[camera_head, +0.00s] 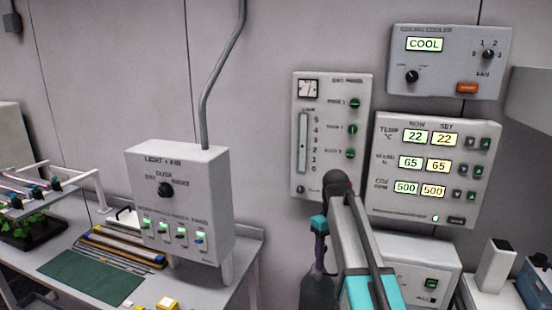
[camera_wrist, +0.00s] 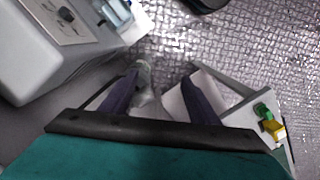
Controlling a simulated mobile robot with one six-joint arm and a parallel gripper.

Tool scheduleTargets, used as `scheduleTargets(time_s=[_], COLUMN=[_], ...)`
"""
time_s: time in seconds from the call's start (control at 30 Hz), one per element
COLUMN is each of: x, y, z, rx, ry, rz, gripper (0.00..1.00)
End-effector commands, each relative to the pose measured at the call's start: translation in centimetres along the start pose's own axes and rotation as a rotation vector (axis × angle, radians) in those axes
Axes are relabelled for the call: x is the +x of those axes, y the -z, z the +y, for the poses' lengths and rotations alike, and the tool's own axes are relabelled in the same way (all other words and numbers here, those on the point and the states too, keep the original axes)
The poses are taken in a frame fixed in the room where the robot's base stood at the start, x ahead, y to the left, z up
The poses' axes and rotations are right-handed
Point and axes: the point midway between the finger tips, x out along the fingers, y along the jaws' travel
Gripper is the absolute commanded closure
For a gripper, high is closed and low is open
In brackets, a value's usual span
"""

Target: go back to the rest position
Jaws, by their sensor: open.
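My arm rises from the lower edge of the head view in front of the wall panels, and its end bends downward. My gripper hangs there, dark and small, so its fingers are hard to make out. In the wrist view my gripper (camera_wrist: 160,78) points down, with its two dark purple fingers spread apart. I see nothing held between them. Below the fingers are a pale, partly hidden object and the metal floor (camera_wrist: 235,35).
A light control box (camera_head: 180,200) stands on the left bench beside a green mat (camera_head: 92,278). A climate panel (camera_head: 437,200), a dial panel (camera_head: 330,120) and a COOL unit (camera_head: 450,85) are on the wall. A grey box (camera_head: 415,265) sits close behind my arm.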

Motion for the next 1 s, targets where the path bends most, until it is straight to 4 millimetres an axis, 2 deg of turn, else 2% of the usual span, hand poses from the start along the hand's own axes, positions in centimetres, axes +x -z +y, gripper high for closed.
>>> scheduleTargets(time_s=[0.47,1.0], x=[14.2,29.4], y=[-3.0,-9.1], z=[-1.5,-4.7], rx=[0.001,0.029], ry=[0.089,0.164], rz=[-0.17,-0.322], gripper=[0.45,0.45])
